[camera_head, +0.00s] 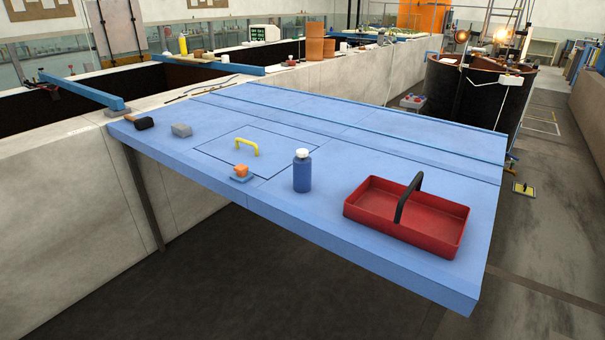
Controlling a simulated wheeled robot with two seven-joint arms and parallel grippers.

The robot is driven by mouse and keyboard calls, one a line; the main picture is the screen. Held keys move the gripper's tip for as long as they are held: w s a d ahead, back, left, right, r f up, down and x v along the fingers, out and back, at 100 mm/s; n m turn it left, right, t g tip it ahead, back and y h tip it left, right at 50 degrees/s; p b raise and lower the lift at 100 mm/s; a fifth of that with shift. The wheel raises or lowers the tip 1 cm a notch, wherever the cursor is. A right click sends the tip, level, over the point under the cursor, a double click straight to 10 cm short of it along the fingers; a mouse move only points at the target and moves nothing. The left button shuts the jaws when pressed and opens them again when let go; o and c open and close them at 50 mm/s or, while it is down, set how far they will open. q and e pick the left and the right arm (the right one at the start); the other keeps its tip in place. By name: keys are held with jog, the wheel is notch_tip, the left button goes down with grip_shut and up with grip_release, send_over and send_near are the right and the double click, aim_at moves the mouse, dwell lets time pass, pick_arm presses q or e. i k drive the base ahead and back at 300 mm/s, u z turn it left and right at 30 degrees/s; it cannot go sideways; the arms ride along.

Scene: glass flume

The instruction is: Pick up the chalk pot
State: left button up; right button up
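A blue cylindrical pot with a white top (302,171), which looks like the chalk pot, stands upright on the blue table (330,235). Neither of my grippers shows in the head view.
The red tray (367,211) has a black arched handle. A yellow handle (246,142) stands on a square panel. The table's back is mostly clear.

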aim_at(301, 168)
jog(key=u, duration=0.4)
jog(key=k, duration=0.5)
jog(key=u, duration=1.1)
jog(key=i, duration=0.45)
jog(key=z, duration=0.65)
jog(key=i, duration=0.9)
jog(key=z, duration=0.9)
